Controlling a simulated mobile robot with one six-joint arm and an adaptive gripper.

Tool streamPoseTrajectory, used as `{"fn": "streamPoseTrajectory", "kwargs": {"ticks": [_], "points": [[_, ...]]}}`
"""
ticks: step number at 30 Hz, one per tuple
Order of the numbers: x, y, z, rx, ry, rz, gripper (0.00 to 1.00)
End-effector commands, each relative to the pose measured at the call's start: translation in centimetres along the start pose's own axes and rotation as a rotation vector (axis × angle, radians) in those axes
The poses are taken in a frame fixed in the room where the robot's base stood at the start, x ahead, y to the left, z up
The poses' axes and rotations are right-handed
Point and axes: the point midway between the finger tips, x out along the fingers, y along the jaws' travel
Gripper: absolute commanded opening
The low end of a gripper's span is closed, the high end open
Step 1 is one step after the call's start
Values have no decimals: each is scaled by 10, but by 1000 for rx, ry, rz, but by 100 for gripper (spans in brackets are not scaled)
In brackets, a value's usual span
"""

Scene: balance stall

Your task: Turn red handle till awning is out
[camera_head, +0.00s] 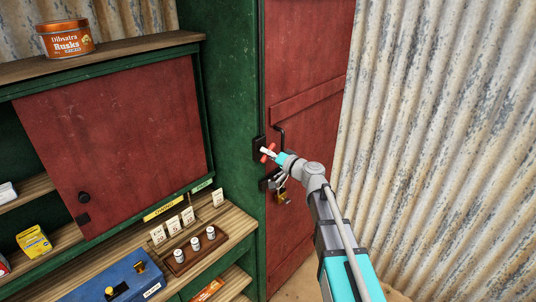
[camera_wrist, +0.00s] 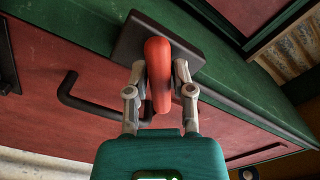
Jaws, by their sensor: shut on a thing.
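The red handle (camera_wrist: 158,72) stands on a dark mounting plate (camera_wrist: 190,45) on the green frame of the stall. My gripper (camera_wrist: 158,82) has one finger on each side of the red handle and is shut on it in the wrist view. In the head view the red handle (camera_head: 267,153) shows partly, beside the red door, with my gripper (camera_head: 272,155) at it. The fingers hide part of the handle there. I cannot make out the awning in either view.
A red door (camera_head: 305,120) with a black pull handle and a brass padlock (camera_head: 283,197) is close to my gripper. A corrugated metal wall (camera_head: 430,120) stands to the right. A counter at left holds a wooden tray (camera_head: 205,258) and a blue box (camera_head: 115,282).

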Motion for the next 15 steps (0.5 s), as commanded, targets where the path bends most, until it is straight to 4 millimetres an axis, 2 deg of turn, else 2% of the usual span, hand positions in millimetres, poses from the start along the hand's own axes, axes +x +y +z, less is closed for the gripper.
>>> {"fn": "streamPoseTrajectory", "kwargs": {"ticks": [15], "points": [[0,-1,0,492,0,0,0]]}}
